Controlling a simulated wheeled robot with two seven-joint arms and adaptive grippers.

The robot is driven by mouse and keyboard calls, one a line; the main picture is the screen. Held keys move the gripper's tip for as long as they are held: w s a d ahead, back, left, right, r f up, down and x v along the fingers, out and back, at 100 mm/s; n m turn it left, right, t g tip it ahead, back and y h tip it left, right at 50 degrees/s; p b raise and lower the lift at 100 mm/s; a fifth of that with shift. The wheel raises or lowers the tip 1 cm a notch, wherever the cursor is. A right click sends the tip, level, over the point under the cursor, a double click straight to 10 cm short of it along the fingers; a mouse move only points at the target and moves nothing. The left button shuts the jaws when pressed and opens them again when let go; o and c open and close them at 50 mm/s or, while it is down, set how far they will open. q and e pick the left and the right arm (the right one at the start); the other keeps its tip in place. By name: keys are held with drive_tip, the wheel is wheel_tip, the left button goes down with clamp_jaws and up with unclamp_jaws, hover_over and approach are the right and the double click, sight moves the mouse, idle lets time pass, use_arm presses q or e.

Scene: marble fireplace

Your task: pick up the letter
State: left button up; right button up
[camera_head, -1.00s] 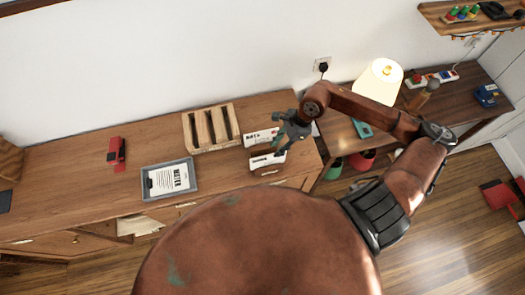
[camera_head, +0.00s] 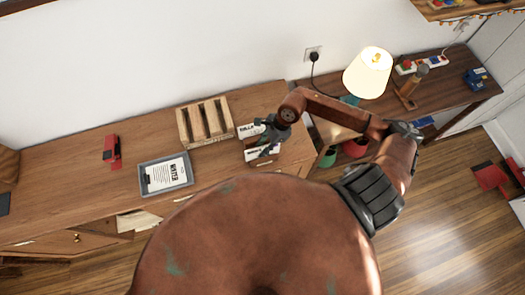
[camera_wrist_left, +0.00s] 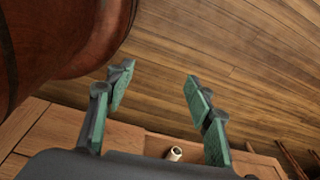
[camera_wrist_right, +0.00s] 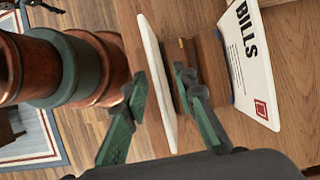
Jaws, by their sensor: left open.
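A white letter (camera_wrist_right: 157,85) stands nearly edge-on between the green fingers of my right gripper (camera_wrist_right: 160,95) in the right wrist view. The fingers are partly closed, one on each side of it; I cannot tell whether both touch it. In the head view this gripper (camera_head: 265,140) is over the right part of the desk, at the front letter (camera_head: 255,155). A second white letter, printed BILLS (camera_wrist_right: 246,60), is behind it with a brown wooden holder (camera_wrist_right: 207,65) between; it also shows in the head view (camera_head: 247,130). My left gripper (camera_wrist_left: 155,95) is open and empty.
On the wooden desk (camera_head: 75,170) are a slatted wooden rack (camera_head: 205,122), a grey tray (camera_head: 142,178) with a printed sheet and a red object (camera_head: 112,150). The desk between red object and rack is clear.

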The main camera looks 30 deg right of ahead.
drive_tip(key=shift+f, duration=0.15)
use_arm(q)
drive_tip(key=shift+s+a+f+b, duration=0.1)
drive_tip(key=shift+s+f+b, duration=0.1)
drive_tip(key=shift+s, duration=0.3)
drive_tip(key=shift+s+f+b, duration=0.1)
drive_tip(key=shift+s+f, duration=0.05)
drive_tip(key=shift+s, duration=0.3)
drive_tip(key=shift+f, duration=0.1)
drive_tip(key=shift+w, duration=0.3)
use_arm(e)
drive_tip(key=shift+f, duration=0.1)
drive_tip(key=shift+c, duration=0.5)
clamp_jaws()
